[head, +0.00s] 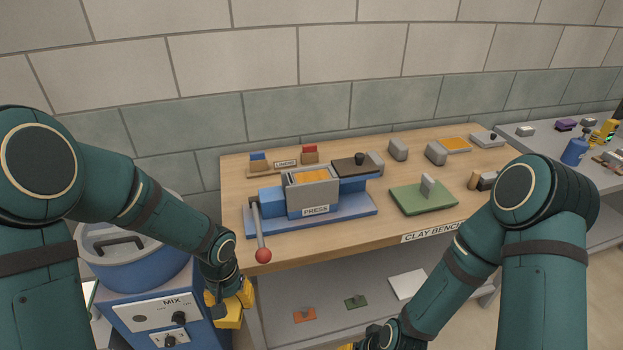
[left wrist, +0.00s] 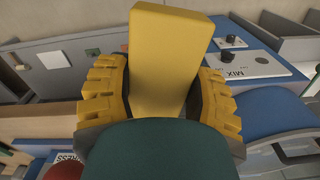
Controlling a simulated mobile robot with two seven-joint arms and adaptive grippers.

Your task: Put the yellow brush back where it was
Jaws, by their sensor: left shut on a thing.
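My left gripper (head: 231,297) is low in front of the clay bench's left front corner, beside the blue mixer. It is shut on a plain yellow block-shaped thing (head: 229,318), which I take for the yellow brush; no bristles show. In the left wrist view this yellow piece (left wrist: 165,55) stands between the two yellow ribbed fingers (left wrist: 162,88). Its lower part is hidden behind my green wrist. Only a sliver of my right gripper (head: 346,346) shows at the bottom edge of the head view, so its jaws cannot be read.
The clay bench (head: 387,228) carries a blue press (head: 312,199) with a red-knobbed lever (head: 263,255), and a green board (head: 423,198). The lower shelf (head: 330,325) holds small orange and green pieces. A blue mixer (head: 150,315) stands left. A grey side bench (head: 545,140) stands right.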

